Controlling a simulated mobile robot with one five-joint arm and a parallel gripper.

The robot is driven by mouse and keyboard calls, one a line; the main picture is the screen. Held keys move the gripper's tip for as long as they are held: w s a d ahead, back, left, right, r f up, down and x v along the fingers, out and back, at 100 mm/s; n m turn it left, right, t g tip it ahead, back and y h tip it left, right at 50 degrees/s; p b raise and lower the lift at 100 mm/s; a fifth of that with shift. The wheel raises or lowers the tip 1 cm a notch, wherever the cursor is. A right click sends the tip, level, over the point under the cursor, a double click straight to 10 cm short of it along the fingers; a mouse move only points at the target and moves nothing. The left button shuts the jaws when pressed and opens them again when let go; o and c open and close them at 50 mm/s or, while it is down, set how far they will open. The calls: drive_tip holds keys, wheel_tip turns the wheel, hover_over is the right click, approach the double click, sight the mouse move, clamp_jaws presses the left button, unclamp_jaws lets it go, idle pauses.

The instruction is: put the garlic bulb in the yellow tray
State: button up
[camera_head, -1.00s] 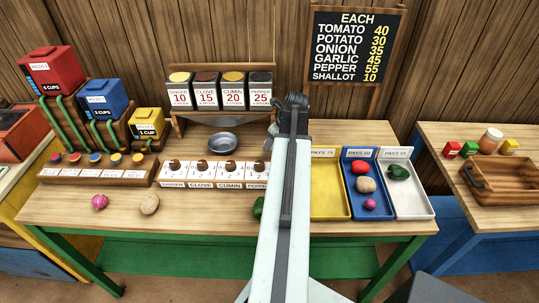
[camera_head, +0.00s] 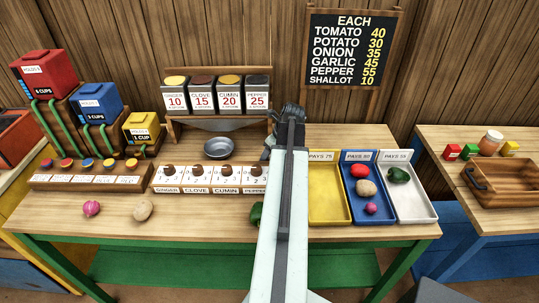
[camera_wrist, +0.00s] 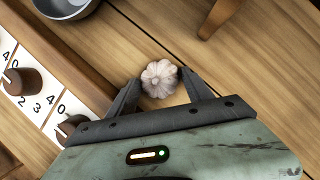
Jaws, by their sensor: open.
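The garlic bulb (camera_wrist: 159,78) is pale and ribbed and sits on the wooden counter in the wrist view. My gripper (camera_wrist: 160,83) is open, with one dark finger on each side of the bulb. I cannot tell whether either finger touches it. In the head view my gripper (camera_head: 286,125) is over the counter's rear part, and my own arm hides the bulb. The yellow tray (camera_head: 328,200) lies right of my arm, marked "PAYS 75". It looks empty where visible; my arm covers its left edge.
The blue tray (camera_head: 374,213) holds a red item, a tan one and a pink one. The white tray (camera_head: 416,208) holds a dark green pepper. A metal bowl (camera_head: 219,148) and a dial row (camera_head: 210,178) stand left of my arm. A green item (camera_head: 256,214) is partly hidden beside my arm.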

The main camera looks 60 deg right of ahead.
drive_tip(key=p+v, duration=1.1)
drive_tip(key=v, duration=0.1)
drive_tip(key=shift+r, duration=0.1)
